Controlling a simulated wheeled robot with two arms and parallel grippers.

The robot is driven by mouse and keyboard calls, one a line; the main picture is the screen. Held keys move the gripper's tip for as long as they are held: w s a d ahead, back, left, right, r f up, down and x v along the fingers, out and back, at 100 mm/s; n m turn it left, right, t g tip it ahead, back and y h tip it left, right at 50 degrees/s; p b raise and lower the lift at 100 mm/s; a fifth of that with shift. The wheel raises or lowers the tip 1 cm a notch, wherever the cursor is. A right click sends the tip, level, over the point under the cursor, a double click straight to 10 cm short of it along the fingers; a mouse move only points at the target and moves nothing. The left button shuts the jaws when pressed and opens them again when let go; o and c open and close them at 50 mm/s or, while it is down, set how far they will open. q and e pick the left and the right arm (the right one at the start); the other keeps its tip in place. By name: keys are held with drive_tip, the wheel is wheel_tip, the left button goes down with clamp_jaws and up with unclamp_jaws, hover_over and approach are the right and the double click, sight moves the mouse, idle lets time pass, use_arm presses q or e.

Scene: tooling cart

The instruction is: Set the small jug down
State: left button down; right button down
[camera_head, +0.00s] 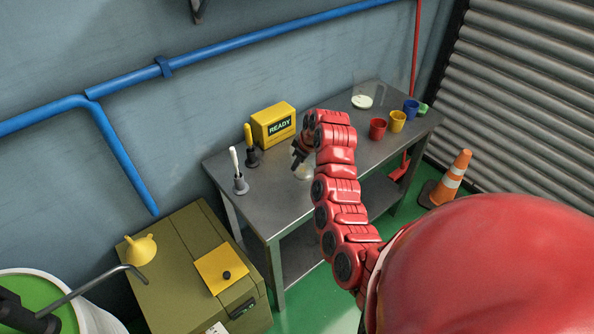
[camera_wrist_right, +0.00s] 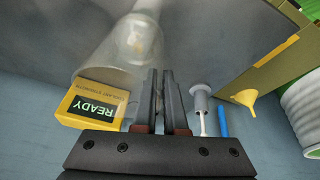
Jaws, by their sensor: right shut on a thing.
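My right gripper (camera_head: 300,154) is over the middle of the grey metal table (camera_head: 345,138), its jaws shut. In the right wrist view the fingers (camera_wrist_right: 160,100) are close together beside a clear, see-through small jug (camera_wrist_right: 122,48), gripping it at its edge; the exact grip is hard to see. In the head view only a pale part of the small jug (camera_head: 303,174) shows below the gripper, partly hidden by my right arm. I cannot tell whether its base touches the table. My left gripper is not in view.
A yellow READY box (camera_head: 273,125) and two upright-handled tools (camera_head: 238,172) stand at the table's left. A clear vessel with white contents (camera_head: 362,100) and red (camera_head: 377,128), yellow (camera_head: 397,121) and blue (camera_head: 411,110) cups stand at the right. The front left tabletop is clear.

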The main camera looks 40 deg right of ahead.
sight(297, 171)
drive_tip(key=shift+w, duration=0.15)
wheel_tip(297, 171, down, 3)
drive_tip(key=shift+p, duration=1.15)
drive_tip(key=shift+f, duration=0.25)
drive_tip(key=shift+f, duration=0.15)
drive_tip(key=shift+f+b, duration=0.15)
drive_tip(key=shift+b, duration=0.15)
drive_tip(key=c, duration=1)
unclamp_jaws()
